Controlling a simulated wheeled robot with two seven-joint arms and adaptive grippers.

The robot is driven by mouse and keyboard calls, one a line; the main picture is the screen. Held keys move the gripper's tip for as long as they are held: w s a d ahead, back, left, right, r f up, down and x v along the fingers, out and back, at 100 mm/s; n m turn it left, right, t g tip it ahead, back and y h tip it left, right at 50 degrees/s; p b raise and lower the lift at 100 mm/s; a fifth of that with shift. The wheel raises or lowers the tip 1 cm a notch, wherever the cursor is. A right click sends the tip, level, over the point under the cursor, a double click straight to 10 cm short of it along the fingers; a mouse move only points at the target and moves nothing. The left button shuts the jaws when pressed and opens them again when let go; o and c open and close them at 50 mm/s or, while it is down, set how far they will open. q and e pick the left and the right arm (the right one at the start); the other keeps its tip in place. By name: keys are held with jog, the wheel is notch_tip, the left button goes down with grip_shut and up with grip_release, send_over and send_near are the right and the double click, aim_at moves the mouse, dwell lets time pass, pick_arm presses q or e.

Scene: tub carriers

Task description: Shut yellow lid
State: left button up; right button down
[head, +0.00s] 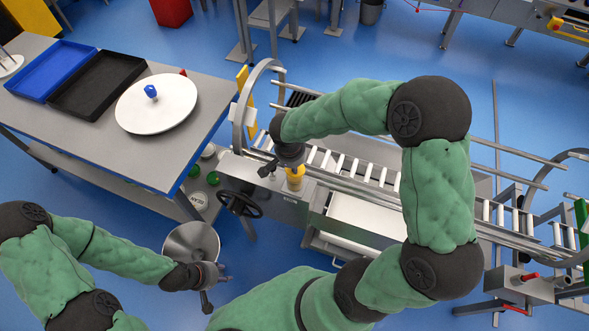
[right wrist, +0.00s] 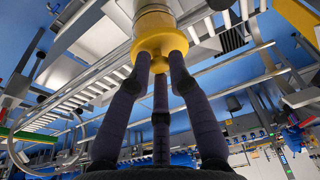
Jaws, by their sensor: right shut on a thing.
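My right gripper (head: 290,162) is above the near side of the roller conveyor. Its fingers close around a yellow flanged piece (right wrist: 158,42) in the right wrist view. A pale cylinder (right wrist: 154,8) adjoins this piece. In the head view a yellow piece (head: 295,180) shows just below the gripper. A separate upright yellow panel (head: 243,79) stands by the metal arch. I cannot tell which yellow thing is the lid. My left gripper (head: 222,287) has its fingers apart, with nothing visible between them, beside a round metal dish (head: 192,247).
A grey table (head: 150,166) at left bears a blue tray (head: 51,72), a black tray (head: 97,85) and a white disc (head: 157,104) with a blue knob. A black handwheel (head: 239,203) sits on the conveyor's near end.

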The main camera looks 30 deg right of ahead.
jog(key=shift+s+a+f+t+h+b, duration=0.15)
jog(key=shift+a+f+t+h+b, duration=0.15)
jog(key=shift+b, duration=1.5)
jog(key=shift+s+a+f+t+h+b, duration=0.15)
jog(key=shift+f+h+b, duration=0.25)
jog(key=shift+b, duration=1.35)
jog(key=shift+s+t+b, duration=0.1)
jog(key=shift+t+b, duration=0.15)
jog(key=shift+b, duration=0.75)
jog(key=c, duration=1.1)
grip_release()
jog(key=shift+r, duration=0.1)
jog(key=shift+c, duration=0.2)
jog(key=shift+r+h, duration=0.15)
jog(key=shift+h, duration=0.15)
jog(key=shift+a+r, duration=0.1)
jog(key=shift+r, duration=0.15)
jog(key=v, duration=1.1)
jog(key=shift+s, duration=0.15)
